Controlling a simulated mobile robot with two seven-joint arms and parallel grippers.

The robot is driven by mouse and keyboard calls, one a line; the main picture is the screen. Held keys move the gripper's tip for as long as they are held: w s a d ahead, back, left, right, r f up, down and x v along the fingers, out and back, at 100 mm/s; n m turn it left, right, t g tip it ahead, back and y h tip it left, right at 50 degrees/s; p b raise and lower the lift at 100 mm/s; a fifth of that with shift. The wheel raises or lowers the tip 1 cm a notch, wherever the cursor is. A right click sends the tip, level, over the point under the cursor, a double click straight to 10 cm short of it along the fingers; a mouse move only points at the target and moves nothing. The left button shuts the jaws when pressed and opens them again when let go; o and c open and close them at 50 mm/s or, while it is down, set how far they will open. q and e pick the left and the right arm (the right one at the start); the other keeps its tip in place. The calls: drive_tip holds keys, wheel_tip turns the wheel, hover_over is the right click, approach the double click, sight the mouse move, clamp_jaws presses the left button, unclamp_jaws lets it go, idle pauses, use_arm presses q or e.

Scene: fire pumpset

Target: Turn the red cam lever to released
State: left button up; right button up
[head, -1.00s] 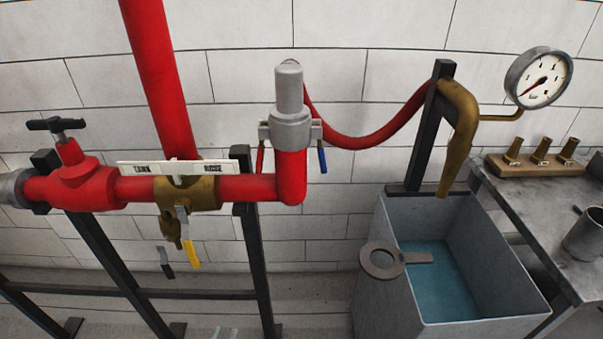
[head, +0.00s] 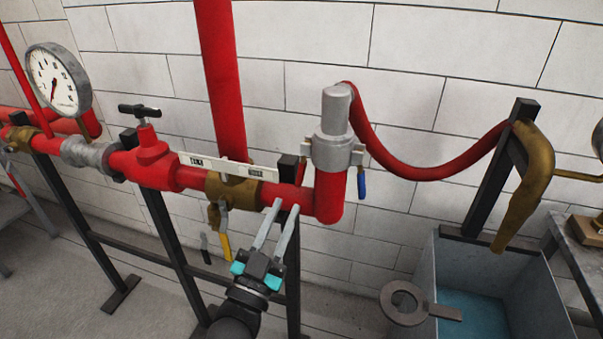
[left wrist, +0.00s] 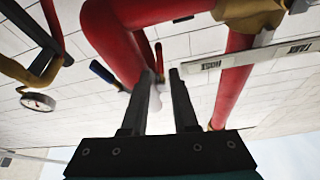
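The red cam lever (head: 300,171) hangs at the left side of the grey coupling (head: 333,140) on top of the red pipe elbow; only a small part shows in the head view. It also shows in the left wrist view (left wrist: 160,60), beyond the fingertips. A blue lever (head: 362,184) hangs on the coupling's right side and shows in the left wrist view (left wrist: 103,72). My left gripper (head: 284,207) is open and empty, in front of and below the red lever and the pipe. Its fingers (left wrist: 157,78) are apart in the wrist view. My right gripper is not in view.
A brass valve (head: 230,190) with a white label plate (head: 215,164) and yellow handle (head: 226,247) is left of the gripper. A red hose (head: 420,170) loops right to a brass nozzle (head: 530,190) above a grey water tank (head: 437,270). Black stand legs are below.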

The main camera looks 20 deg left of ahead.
sight(299, 180)
use_arm(q)
drive_tip(key=x, duration=0.9)
clamp_jaws()
idle(1.4)
